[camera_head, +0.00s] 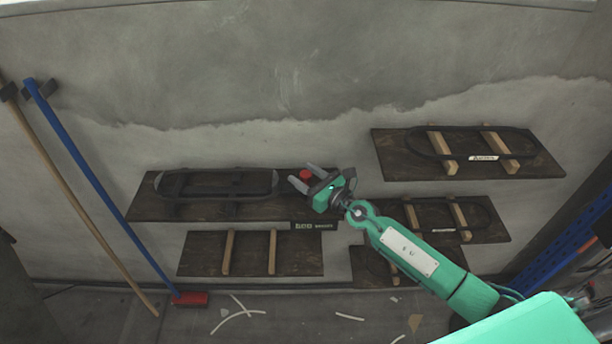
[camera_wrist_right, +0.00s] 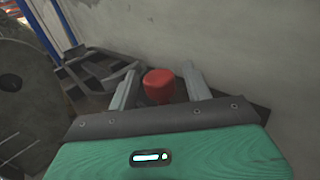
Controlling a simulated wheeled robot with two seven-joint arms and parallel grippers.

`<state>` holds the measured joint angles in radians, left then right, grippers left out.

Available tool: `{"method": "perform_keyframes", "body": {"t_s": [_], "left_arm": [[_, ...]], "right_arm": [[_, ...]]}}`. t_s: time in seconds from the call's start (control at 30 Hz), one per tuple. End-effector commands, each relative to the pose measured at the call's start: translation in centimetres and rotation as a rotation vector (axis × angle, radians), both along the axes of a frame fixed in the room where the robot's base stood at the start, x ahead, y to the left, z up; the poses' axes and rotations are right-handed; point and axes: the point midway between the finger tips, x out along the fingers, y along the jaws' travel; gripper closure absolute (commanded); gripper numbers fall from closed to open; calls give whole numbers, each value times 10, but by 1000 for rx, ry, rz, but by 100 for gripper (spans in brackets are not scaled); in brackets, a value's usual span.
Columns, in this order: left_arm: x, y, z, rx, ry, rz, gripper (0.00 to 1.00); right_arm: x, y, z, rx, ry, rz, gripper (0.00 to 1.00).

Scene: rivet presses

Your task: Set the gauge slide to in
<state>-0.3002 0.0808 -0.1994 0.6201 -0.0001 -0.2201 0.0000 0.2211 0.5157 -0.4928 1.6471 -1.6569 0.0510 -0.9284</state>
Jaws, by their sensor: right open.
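A red knob (camera_head: 306,175) shows at the right end of the left upper dark board, which carries a dark oval frame (camera_head: 218,183). I take it to be the gauge slide's handle; its exact setting cannot be told. My right gripper (camera_head: 305,177) is open, its two grey fingers either side of the knob in the picture. In the right wrist view the rounded red knob (camera_wrist_right: 159,86) shows between the fingers of the right gripper (camera_wrist_right: 162,88), with a gap beside the right finger. Whether the left finger touches it cannot be told. My left gripper is not in view.
Other dark boards (camera_head: 545,163) with wooden strips hang at the right and below. A blue-handled broom (camera_head: 100,190) and a wooden pole (camera_head: 75,200) lean at the left. A blue rack (camera_head: 570,245) stands at the right. Scraps litter the floor.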

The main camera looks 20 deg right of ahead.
Motion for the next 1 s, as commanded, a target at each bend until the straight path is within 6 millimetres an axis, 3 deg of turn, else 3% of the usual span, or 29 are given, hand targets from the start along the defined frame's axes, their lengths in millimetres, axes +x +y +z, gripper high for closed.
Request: {"method": "perform_keyframes", "body": {"t_s": [0.07,0.33,0.53,0.8,1.0], "left_arm": [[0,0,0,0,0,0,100],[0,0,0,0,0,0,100],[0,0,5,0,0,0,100],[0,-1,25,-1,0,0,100],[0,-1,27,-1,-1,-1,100]], "right_arm": [[0,0,0,0,0,0,50],[0,0,0,0,0,0,100],[2,6,2,3,1,0,100],[14,49,3,4,1,0,100],[17,62,0,1,0,1,100]]}}
